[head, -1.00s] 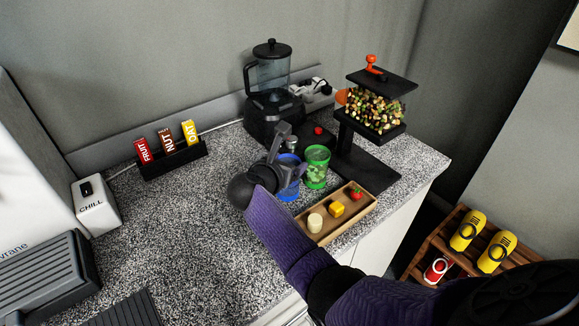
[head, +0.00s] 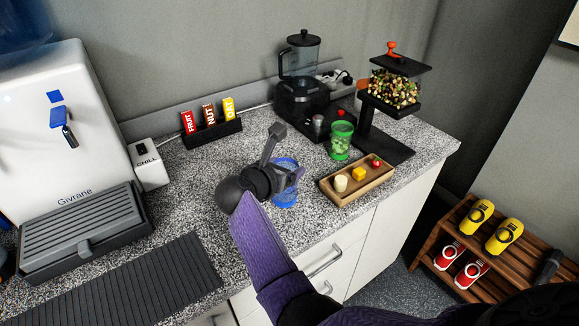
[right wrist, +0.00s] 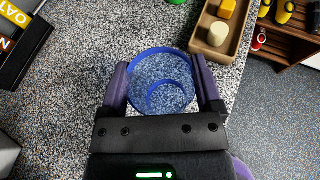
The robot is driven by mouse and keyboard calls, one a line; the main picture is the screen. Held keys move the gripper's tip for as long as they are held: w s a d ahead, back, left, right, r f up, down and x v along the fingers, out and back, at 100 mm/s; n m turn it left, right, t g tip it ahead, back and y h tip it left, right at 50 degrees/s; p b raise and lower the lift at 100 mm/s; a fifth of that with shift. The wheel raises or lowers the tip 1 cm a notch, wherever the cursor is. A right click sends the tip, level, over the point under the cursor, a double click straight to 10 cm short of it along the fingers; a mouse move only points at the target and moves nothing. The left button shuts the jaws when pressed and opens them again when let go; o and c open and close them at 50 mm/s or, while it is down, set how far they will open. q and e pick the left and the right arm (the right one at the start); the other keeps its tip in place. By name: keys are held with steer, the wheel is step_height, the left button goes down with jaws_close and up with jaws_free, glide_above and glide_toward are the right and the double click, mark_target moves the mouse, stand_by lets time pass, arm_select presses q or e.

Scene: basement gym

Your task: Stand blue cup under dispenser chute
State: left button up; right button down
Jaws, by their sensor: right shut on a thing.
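The clear blue cup (head: 285,190) is in my right gripper (head: 284,172), near the middle of the head view. In the right wrist view the cup's blue rim (right wrist: 163,51) sits between the two fingers of the gripper (right wrist: 163,80); the cup looks empty. I cannot tell whether its base touches the counter. A white Givrane dispenser (head: 85,150) stands at the left, with a small blue chute piece (head: 62,117) on its front above a dark grated drip tray (head: 85,225). The cup is right of that tray, well apart from it. My left gripper is not in view.
A green cup (head: 341,142), a wooden tray (head: 350,196) with small items and a nut dispenser (head: 393,90) are to the right. A ribbed dark mat (head: 140,285) lies in front.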

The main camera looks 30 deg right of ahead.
steer(key=shift+s+a, duration=0.25)
steer(key=shift+a, duration=0.1)
steer(key=shift+s+r, duration=0.15)
steer(key=s+a+r+n+t+y, duration=0.2)
steer(key=s+a+r+n, duration=0.1)
steer(key=s+a, duration=0.2)
steer(key=s+a+r+n+t+y, duration=0.2)
steer(key=s+a+r+n+y, duration=0.1)
steer(key=s, duration=0.6)
steer(key=shift+s+a+r+t, duration=0.25)
steer(key=shift+a+r+t, duration=0.25)
steer(key=shift+a, duration=0.7)
steer(key=shift+r, duration=0.15)
